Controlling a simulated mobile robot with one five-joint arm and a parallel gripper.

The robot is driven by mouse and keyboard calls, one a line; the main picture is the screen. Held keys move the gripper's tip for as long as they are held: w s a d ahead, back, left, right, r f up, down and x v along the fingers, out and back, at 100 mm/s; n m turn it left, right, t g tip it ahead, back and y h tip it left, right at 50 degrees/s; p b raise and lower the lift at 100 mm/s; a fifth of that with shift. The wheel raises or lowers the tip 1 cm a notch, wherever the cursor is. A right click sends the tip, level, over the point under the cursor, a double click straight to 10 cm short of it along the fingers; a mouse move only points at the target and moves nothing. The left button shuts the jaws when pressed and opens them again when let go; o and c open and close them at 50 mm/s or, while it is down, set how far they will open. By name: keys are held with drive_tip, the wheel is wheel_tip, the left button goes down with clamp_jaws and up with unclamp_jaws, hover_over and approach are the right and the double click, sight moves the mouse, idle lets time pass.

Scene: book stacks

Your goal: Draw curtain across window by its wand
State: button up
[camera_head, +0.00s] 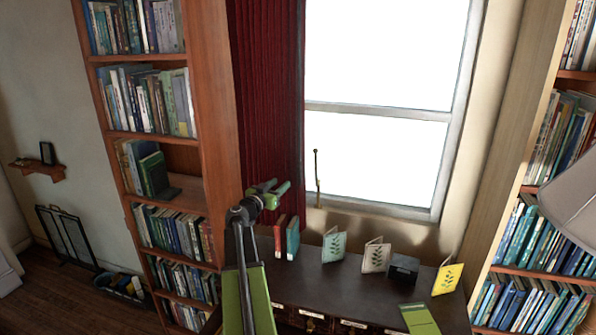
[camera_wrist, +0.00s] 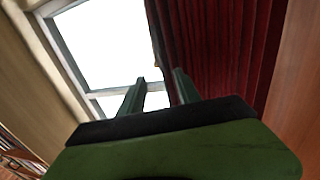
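The dark red curtain (camera_head: 270,110) hangs bunched at the left side of the bright window (camera_head: 385,55). It also shows in the wrist view (camera_wrist: 225,50), to the right of the window. A thin dark wand (camera_head: 317,170) with a small knob on top stands out against the lower left pane, just right of the curtain's edge. My green gripper (camera_head: 284,189) is in front of the curtain's lower part, left of the wand and apart from it in the picture. In the wrist view the two fingers (camera_wrist: 160,90) are spread with nothing clearly between them.
A dark cabinet top (camera_head: 330,285) below the window bears two upright books (camera_head: 286,238), several standing cards (camera_head: 375,256) and a small black box (camera_head: 403,270). Tall bookcases flank the window (camera_head: 215,100). A pale lampshade (camera_head: 575,205) is at the right edge.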

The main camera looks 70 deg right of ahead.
sight(298, 169)
drive_tip(key=d, duration=0.4)
drive_tip(key=s+d, duration=0.1)
drive_tip(key=d, duration=0.8)
drive_tip(key=shift+s+d, duration=0.55)
drive_tip(key=shift+d, duration=0.25)
drive_tip(key=shift+c, duration=0.2)
drive_tip(key=shift+w, duration=0.1)
clamp_jaws()
drive_tip(key=shift+f, duration=0.1)
